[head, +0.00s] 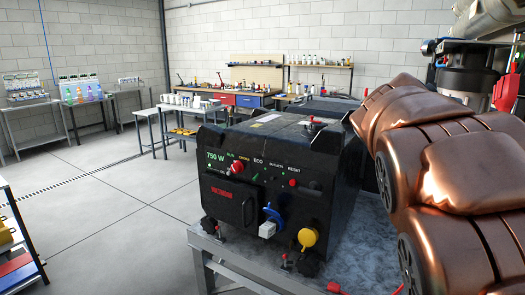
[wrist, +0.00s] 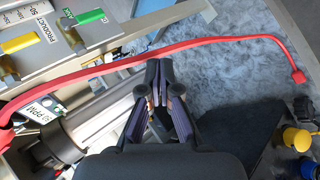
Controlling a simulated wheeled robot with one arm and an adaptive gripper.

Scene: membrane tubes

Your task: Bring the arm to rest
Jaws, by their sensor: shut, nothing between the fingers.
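My gripper (wrist: 158,65) shows in the wrist view with its two dark fingers together and nothing between them. It is over a mottled blue-grey tabletop (wrist: 225,75), beside a panel (wrist: 60,65) with a yellow handle and a green handle. A red tube (wrist: 195,45) arcs across the view past the fingertips, ending in a red knob at the right. I cannot tell whether the fingers touch it. My copper-coloured arm (head: 450,170) fills the right of the head view, bent close to the camera; the gripper is hidden there.
A black 750 W power unit (head: 265,180) stands on the bench (head: 345,262) left of my arm. A grey cylinder (wrist: 95,125) lies below the panel in the wrist view. Workbenches (head: 240,100) line the back wall. The floor (head: 110,220) at left is clear.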

